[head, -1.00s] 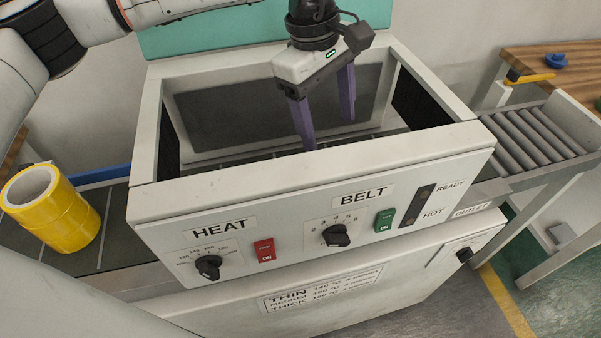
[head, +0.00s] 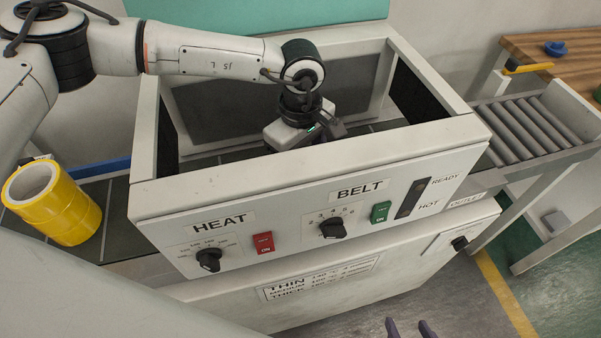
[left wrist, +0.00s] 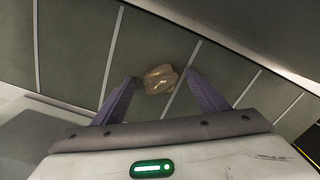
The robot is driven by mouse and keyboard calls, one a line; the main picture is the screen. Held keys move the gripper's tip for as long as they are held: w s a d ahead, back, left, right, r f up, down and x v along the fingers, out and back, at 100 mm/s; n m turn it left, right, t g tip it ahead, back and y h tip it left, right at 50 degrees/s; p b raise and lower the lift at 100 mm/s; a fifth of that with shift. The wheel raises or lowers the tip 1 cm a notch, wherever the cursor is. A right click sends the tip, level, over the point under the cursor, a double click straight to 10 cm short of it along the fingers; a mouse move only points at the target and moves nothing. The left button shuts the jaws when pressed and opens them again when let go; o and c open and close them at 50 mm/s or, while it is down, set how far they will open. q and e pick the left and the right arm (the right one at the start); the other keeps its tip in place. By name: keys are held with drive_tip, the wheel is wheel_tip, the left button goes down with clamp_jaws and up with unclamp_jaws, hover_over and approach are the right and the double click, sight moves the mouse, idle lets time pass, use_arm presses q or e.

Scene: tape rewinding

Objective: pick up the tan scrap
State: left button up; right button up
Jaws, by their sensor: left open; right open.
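The tan scrap (left wrist: 160,79) is a small crumpled, glossy piece on the dark belt in the left wrist view. My left gripper (left wrist: 163,82) is open above the belt, with one purple finger on each side of the scrap. I cannot tell whether the fingers touch it. In the head view the left gripper is down inside the machine, its fingers hidden behind the front panel (head: 310,200), and the scrap is hidden too. My right gripper (head: 409,330) shows only as two spread purple fingertips at the bottom edge, open and empty.
The machine's walls surround the left gripper, with HEAT and BELT knobs on the front. Yellow tape rolls (head: 52,203) stand on the belt at left. A roller outlet (head: 525,130) and a wooden table (head: 560,45) are at right.

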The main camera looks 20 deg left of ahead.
use_arm(q)
drive_tip(key=shift+f, duration=0.3)
drive_tip(key=c, duration=1.1)
